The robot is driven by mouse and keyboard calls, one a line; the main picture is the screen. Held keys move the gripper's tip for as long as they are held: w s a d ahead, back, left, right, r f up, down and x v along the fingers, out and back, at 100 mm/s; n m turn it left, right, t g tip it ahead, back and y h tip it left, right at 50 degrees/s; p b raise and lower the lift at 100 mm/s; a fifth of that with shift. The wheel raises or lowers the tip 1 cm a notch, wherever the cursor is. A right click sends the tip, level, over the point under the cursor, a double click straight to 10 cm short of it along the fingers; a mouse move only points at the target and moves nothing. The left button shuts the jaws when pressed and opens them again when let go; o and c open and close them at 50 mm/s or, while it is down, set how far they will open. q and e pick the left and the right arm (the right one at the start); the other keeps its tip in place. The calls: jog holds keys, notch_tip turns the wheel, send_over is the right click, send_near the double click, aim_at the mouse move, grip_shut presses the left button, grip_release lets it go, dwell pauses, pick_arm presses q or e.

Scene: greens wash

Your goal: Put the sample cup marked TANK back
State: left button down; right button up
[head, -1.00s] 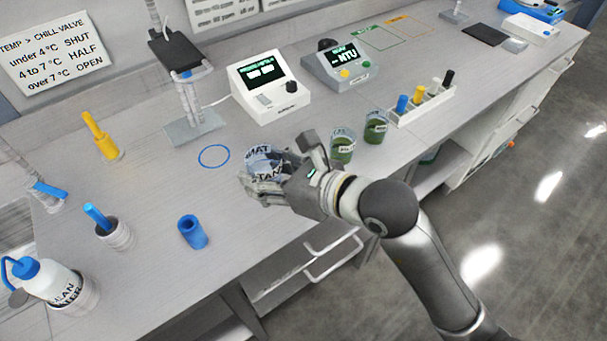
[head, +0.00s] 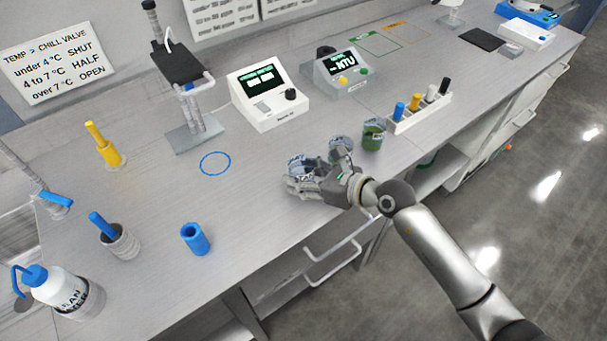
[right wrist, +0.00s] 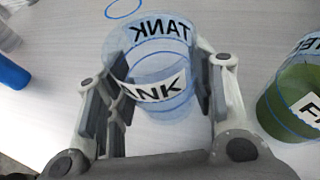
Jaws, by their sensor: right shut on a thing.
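The sample cup marked TANK (head: 298,163) is clear, with a blue rim line and a white label. It is between the fingers of my right gripper (head: 307,178), over the front part of the bench. In the right wrist view the TANK cup (right wrist: 165,88) looks empty, with a finger of my right gripper (right wrist: 160,75) on each side. I cannot tell whether its base touches the bench. A blue ring outline (head: 215,175) is drawn on the bench, left of the cup, with nothing inside it. My left gripper is not in view.
A rack of coloured vials (head: 420,112) and two meters (head: 268,95) stand behind. A blue tube (head: 195,238) stands front left. Bench around the ring is clear.

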jog(key=shift+f, duration=0.3)
jog(key=shift+f, duration=0.15)
jog(key=o, duration=1.1)
jog(key=shift+c, duration=0.2)
